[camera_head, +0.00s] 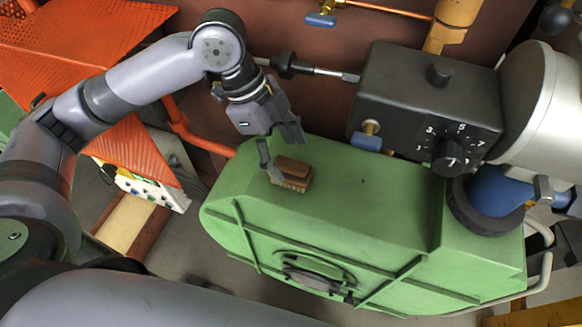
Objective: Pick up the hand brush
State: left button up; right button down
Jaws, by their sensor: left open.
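The hand brush (293,166) has a brown wooden back and paler bristles below. It lies on the flat top of the green furnace housing (370,200), near the housing's left end. My left gripper (282,158) is open just above and behind the brush. One finger reaches down beside the brush's left end, and the other is behind it. I cannot tell whether either finger touches it. Nothing is held between the fingers. My right gripper is not in view.
A black control box (425,100) with a numbered dial stands behind and to the right of the brush. A blue-handled valve (367,137) sits at its lower left. Orange perforated guards (70,50) are at the left. The green top right of the brush is clear.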

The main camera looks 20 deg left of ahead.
aim_at(286, 161)
pick_arm(q)
jog(key=shift+f, duration=0.35)
jog(key=p+x, duration=0.1)
jog(key=x, duration=0.2)
jog(key=shift+f+p, duration=0.3)
jog(key=shift+f, duration=0.05)
jog(key=shift+d+f, duration=0.1)
jog(key=shift+f, duration=0.3)
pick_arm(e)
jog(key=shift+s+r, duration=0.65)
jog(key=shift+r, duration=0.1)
pick_arm(q)
jog(key=shift+c, duration=1.3)
jog(key=c, duration=1.1)
jog(key=shift+o, duration=0.2)
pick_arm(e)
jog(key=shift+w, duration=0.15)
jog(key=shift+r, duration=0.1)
